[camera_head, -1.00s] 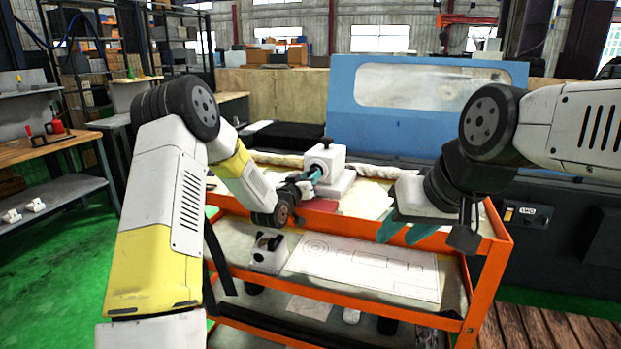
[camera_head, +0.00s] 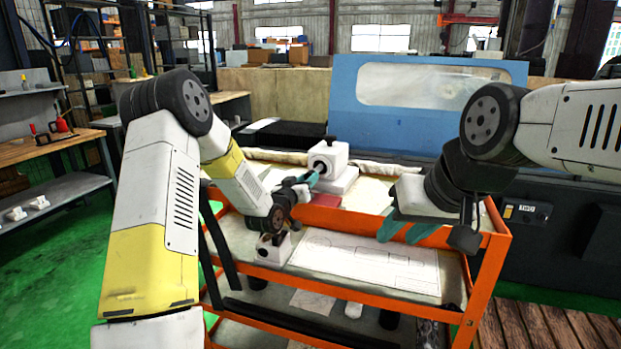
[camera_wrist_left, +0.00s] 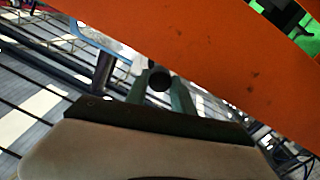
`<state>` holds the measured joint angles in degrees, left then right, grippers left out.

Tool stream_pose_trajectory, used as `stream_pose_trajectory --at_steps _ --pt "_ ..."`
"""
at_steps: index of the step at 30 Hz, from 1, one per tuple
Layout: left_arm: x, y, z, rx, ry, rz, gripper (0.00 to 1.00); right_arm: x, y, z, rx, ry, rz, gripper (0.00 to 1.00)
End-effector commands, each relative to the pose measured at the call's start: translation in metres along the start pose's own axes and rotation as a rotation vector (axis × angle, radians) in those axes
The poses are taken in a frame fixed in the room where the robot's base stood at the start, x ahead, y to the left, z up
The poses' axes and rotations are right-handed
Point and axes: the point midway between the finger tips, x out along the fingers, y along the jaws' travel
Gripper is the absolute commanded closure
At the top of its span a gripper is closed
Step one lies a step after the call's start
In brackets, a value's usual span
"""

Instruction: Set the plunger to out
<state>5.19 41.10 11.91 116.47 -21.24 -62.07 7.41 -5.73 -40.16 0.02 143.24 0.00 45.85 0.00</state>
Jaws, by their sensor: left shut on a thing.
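The white block fixture (camera_head: 338,165) stands on the top shelf of the orange cart, with a dark plunger rod (camera_head: 320,168) coming out of its near left face. My left gripper (camera_head: 311,179) reaches in from the left, its teal fingers shut on the plunger's end, a little apart from the block. In the left wrist view, a dark round knob (camera_wrist_left: 159,79) sits between the green fingers. My right gripper (camera_head: 408,230) points down over the right part of the cart, its teal fingers apart and empty.
The orange cart (camera_head: 380,307) has lower shelves, with a drawing sheet (camera_head: 370,265) and a small white part (camera_head: 272,250) below my left gripper. A blue machine cover (camera_head: 425,125) stands behind. A dark red item (camera_head: 326,200) lies near the block.

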Motion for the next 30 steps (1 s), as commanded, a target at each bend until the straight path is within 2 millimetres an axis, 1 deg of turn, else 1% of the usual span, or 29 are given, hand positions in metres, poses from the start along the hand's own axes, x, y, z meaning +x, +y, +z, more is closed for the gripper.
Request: stream_pose_trajectory --at_steps 3,11,12,15,25,28,30 --pt "-0.005 0.000 -0.001 0.001 0.001 -0.001 1.00 0.000 0.000 0.000 0.000 -0.001 0.000 0.64" --pt "-0.006 0.000 -0.001 0.001 0.002 -0.001 1.00 0.000 0.000 0.000 0.000 -0.001 0.000 0.64" --pt "-0.006 0.000 -0.001 0.001 0.002 -0.001 0.65 0.000 0.000 0.000 0.000 -0.001 0.000 0.64" --pt "-0.006 0.000 -0.001 0.000 0.002 -0.001 0.48 0.000 0.000 0.000 0.000 -0.001 0.000 0.64" --pt "-0.008 0.000 0.000 0.000 0.001 -0.001 0.48 0.000 0.000 0.000 0.000 -0.001 0.000 0.64" --pt "-0.018 -0.001 0.000 0.000 -0.001 -0.002 0.48 0.000 0.000 0.000 0.000 -0.001 0.000 0.64" --pt "-0.029 -0.001 0.000 0.000 0.000 -0.002 0.48 0.000 0.000 0.000 0.000 -0.001 0.000 0.64"
